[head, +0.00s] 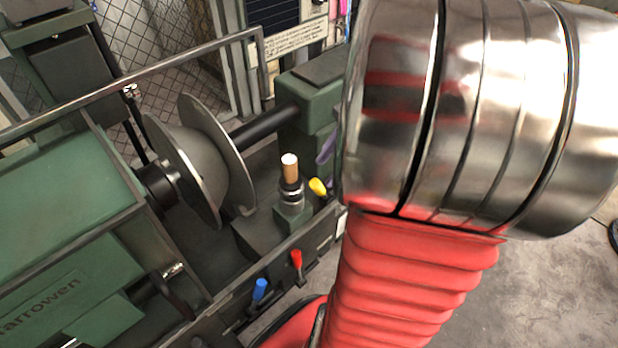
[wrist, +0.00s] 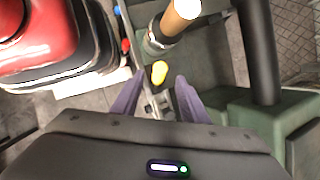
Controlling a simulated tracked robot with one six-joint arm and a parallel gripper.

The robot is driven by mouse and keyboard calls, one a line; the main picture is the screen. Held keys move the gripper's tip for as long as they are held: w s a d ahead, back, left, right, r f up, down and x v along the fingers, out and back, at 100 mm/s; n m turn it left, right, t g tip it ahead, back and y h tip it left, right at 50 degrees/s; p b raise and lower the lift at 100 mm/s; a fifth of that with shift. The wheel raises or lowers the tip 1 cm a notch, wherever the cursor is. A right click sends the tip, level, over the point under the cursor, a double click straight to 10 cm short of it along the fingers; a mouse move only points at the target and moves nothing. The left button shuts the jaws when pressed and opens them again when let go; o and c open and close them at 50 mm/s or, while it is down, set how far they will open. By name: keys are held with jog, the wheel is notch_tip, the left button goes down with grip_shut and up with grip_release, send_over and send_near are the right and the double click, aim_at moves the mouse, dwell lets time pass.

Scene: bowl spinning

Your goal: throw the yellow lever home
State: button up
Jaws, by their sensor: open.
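The yellow lever (head: 318,186) has a rounded knob and stands on the front rail of the green spinning machine, right of a tool post. In the wrist view the yellow knob (wrist: 159,72) lies just beyond and between my fingertips. My gripper (wrist: 158,85) is open, with one purple finger on each side and nothing between them. In the head view a purple fingertip (head: 326,150) shows just above the lever; the rest of my gripper is hidden behind my silver and red arm. I cannot tell whether a finger touches the knob.
A red lever (head: 296,259) and a blue lever (head: 260,289) stand on the same rail to the left. The tool post with a wooden handle (head: 290,168) is close beside the yellow lever. A grey disc (head: 187,170) and the green tailstock (head: 312,100) stand behind.

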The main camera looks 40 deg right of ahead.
aim_at(318, 181)
jog(key=x, duration=0.7)
jog(key=shift+w+f, duration=0.1)
jog(key=shift+f, duration=0.25)
grip_shut()
dwell(0.3)
